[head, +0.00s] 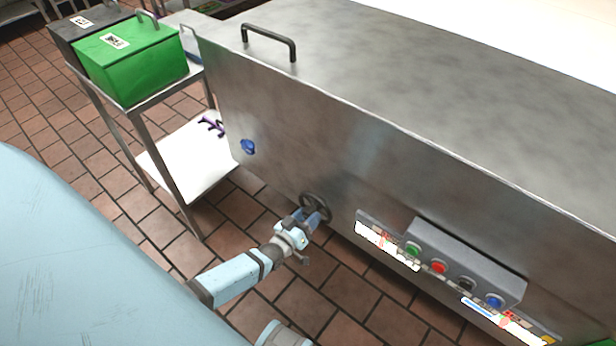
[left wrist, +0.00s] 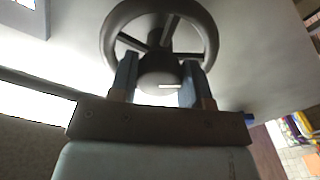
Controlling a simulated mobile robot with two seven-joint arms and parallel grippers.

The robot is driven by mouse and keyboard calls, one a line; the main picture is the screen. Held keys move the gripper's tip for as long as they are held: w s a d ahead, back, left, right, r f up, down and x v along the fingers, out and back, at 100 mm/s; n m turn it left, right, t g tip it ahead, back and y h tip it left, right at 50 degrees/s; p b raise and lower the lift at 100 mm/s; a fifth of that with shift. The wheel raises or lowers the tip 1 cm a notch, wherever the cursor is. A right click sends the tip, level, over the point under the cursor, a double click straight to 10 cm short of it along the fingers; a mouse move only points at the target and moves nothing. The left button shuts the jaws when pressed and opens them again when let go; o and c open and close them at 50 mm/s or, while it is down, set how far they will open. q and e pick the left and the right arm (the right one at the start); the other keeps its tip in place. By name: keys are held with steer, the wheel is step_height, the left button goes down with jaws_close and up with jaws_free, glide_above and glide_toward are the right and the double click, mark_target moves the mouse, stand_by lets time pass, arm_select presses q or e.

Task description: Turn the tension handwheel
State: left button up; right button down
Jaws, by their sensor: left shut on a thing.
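The tension handwheel (head: 317,203) is a dark spoked wheel on the front face of the steel machine (head: 300,150). In the left wrist view the handwheel (left wrist: 206,30) fills the upper middle, with its rim, spokes and hub showing. My left gripper (head: 308,214) is at the handwheel; in the left wrist view its two blue fingers (left wrist: 158,88) stand on either side of the hub, shut on the wheel. The exact contact is partly hidden. My right gripper is in neither view.
A control box with a green button (head: 413,250), a red button (head: 438,267) and a blue button (head: 493,300) juts out right of the wheel. A blue knob (head: 248,147) is to its left. A rack (head: 137,125) carries a green bin (head: 130,62). Tiled floor is open below.

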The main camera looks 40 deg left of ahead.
arm_select(q)
steer(key=shift+m, duration=0.4)
steer(key=o, duration=0.9)
steer(key=s, duration=0.4)
steer(key=s+p, duration=0.1)
steer(key=s, duration=0.4)
steer(key=s+a+p, duration=0.1)
steer(key=s, duration=0.3)
steer(key=shift+s, duration=0.35)
